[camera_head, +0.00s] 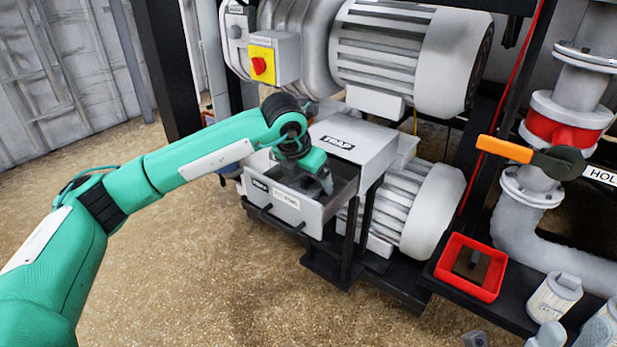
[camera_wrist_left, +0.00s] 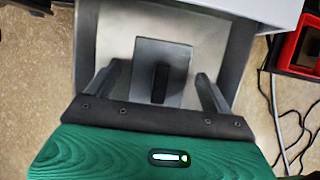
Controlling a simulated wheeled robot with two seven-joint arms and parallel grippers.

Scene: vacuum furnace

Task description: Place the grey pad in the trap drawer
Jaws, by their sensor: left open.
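The trap drawer (camera_head: 283,206) is pulled out of the grey box labelled TRAP (camera_head: 370,143). My left gripper (camera_head: 324,184) points down into the open drawer. In the left wrist view a flat grey square pad (camera_wrist_left: 176,57) with a dark upright grip in its middle lies within the drawer (camera_wrist_left: 235,50). My left gripper (camera_wrist_left: 159,72) is open, with one finger on each side of the dark grip and a gap on both sides. The pad is hidden in the head view. My right gripper is not in view.
A red open tray (camera_head: 470,268) sits on the dark frame at right, near white containers (camera_head: 553,297). A valve with an orange handle (camera_head: 504,149) stands behind it. Large grey motors (camera_head: 405,60) flank the trap. The floor at front left is clear.

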